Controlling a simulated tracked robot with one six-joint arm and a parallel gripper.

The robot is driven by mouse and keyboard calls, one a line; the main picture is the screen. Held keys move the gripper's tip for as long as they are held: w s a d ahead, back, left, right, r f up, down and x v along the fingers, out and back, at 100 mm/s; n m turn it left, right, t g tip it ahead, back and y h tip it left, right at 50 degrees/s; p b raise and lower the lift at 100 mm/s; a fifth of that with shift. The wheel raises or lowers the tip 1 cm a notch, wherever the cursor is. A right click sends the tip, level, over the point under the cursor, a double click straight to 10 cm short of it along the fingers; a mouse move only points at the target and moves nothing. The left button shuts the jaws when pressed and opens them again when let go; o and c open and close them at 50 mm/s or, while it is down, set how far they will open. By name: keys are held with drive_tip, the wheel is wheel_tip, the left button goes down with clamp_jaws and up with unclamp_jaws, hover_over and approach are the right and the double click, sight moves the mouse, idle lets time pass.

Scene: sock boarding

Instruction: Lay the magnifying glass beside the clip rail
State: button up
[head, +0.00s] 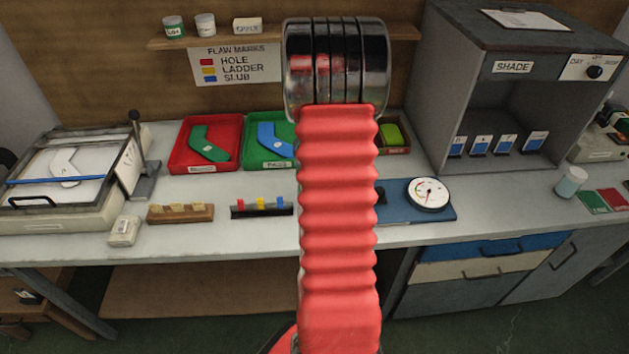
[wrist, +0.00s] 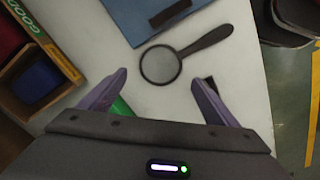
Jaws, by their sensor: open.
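The magnifying glass (wrist: 161,65) lies flat on the pale bench in the wrist view, with a round dark-rimmed lens and a black handle pointing to the upper right. My gripper (wrist: 158,84) is open, its two purple fingers apart, with the lens just beyond and between the tips; nothing is held. In the head view, the clip rail (head: 262,209) is a black bar with red, yellow and blue clips on the bench, its right end by my arm. The magnifying glass and my gripper are hidden there behind my red arm. A black piece beside the right finger is unclear.
A blue board (head: 440,212) with a dial gauge (head: 429,194) stands right of my arm. Red (head: 209,145) and green (head: 262,161) trays lie behind the rail. A wooden block (head: 180,213) is to its left. Bare bench surrounds the lens; the bench edge is close.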

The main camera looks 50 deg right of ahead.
wheel_tip(320, 180, up, 7)
idle(0.3)
drive_tip(key=shift+r, duration=0.1)
idle(0.6)
drive_tip(key=w+a+r+t, duration=0.1)
drive_tip(key=a+r, duration=0.3)
drive_tip(key=a, duration=0.3)
drive_tip(key=w+a+r+h, duration=0.1)
drive_tip(key=a+r, duration=0.2)
drive_tip(key=a, duration=0.4)
drive_tip(key=w+a+r+t, duration=0.1)
drive_tip(key=a+r, duration=0.3)
drive_tip(key=a, duration=0.3)
drive_tip(key=s+a+t, duration=0.1)
drive_tip(key=s+a, duration=0.4)
drive_tip(key=a, duration=0.5)
drive_tip(key=s+a+r+t, duration=0.1)
drive_tip(key=s+a, duration=0.4)
drive_tip(key=a, duration=0.6)
drive_tip(key=shift+r+m+t+y, duration=0.3)
drive_tip(key=shift+t+y, duration=0.1)
drive_tip(key=shift+t, duration=0.4)
